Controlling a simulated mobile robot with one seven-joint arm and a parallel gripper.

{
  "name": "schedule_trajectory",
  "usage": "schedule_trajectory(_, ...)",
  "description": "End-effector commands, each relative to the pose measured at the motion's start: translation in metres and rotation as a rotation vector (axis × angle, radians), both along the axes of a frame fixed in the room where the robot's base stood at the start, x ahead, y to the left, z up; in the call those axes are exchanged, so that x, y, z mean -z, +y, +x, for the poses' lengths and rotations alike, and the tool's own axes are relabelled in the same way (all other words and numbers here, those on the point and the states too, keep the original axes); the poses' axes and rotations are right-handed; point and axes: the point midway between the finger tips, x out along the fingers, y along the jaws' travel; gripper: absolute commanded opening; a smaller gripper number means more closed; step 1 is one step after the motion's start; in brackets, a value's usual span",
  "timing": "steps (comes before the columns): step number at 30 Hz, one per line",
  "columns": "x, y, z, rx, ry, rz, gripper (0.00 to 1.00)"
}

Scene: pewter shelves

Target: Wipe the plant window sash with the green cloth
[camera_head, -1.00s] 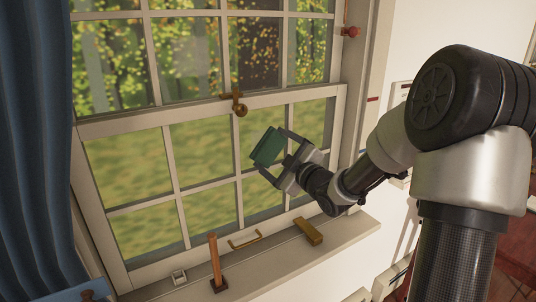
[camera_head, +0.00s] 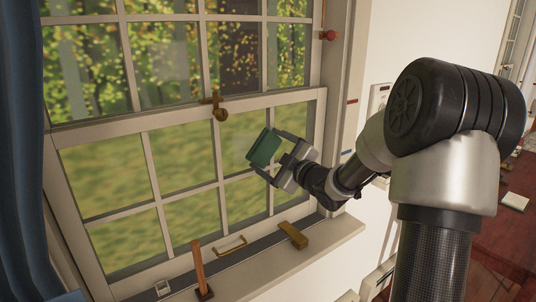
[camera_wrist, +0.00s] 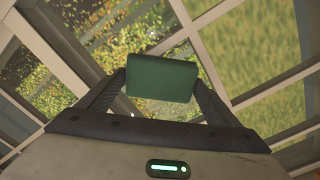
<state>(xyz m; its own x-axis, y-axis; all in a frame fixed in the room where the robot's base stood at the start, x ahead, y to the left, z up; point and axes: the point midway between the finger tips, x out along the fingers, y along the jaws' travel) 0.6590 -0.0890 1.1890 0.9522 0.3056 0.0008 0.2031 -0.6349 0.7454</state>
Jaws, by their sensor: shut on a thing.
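The window sash (camera_head: 158,126) has a pale frame with crossing bars and several panes; its lower half fills the middle of the head view. The green cloth (camera_head: 264,148) is a folded pad held between the fingers of my gripper (camera_head: 268,157). The cloth appears in front of the lower panes, right of the brass latch; I cannot tell whether it touches the glass. In the wrist view the cloth (camera_wrist: 161,80) sits between both fingers, with window bars (camera_wrist: 262,93) and panes behind it. No plant is clearly seen beyond the foliage outside.
A brass pull (camera_head: 230,245) is low on the sash. A brass latch (camera_head: 217,109) juts from the middle rail. A blue curtain (camera_head: 25,200) hangs at left.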

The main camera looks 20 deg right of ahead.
Motion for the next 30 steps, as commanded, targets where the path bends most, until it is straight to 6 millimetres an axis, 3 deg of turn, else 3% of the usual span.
schedule_trajectory(9,0.002,0.027,-0.009,-0.007,-0.002,-0.002,0.67)
schedule_trajectory(17,0.001,0.036,-0.012,-0.006,0.0,-0.001,0.67)
schedule_trajectory(30,0.0,0.066,-0.019,-0.007,-0.001,0.0,0.67)
